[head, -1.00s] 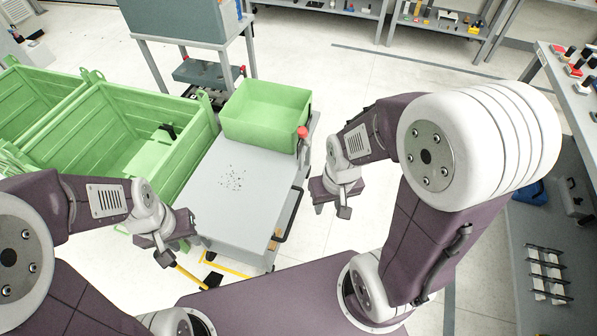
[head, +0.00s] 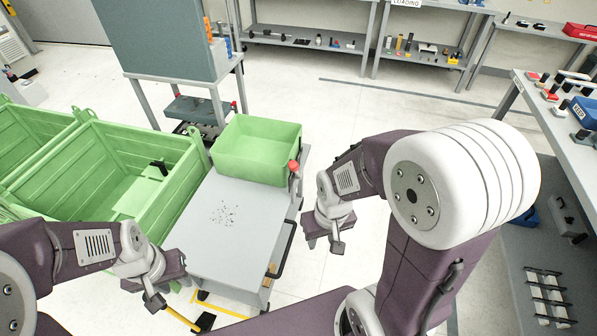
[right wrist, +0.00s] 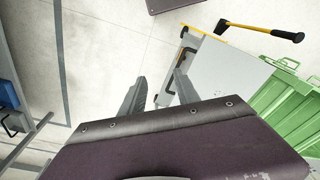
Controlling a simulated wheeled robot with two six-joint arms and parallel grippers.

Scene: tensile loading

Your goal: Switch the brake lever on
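A lever with a red knob (head: 293,166) stands at the right side of a grey cart (head: 205,245), near a green bin. A dark bent handle (head: 282,252) is on the cart's right side; I cannot tell which of the two is the brake lever. My right gripper (head: 337,246) hangs to the right of the cart, apart from both. The right wrist view shows its two fingers (right wrist: 160,92) spread and nothing between them. My left gripper (head: 154,298) is at the cart's front left; its finger gap is unclear.
A yellow-handled hammer-like tool (right wrist: 262,29) is near the cart's front; I cannot tell whether my left gripper touches it. Green crates (head: 103,140) flank the cart's left. A workbench (head: 535,105) stands at the right. The floor right of the cart is free.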

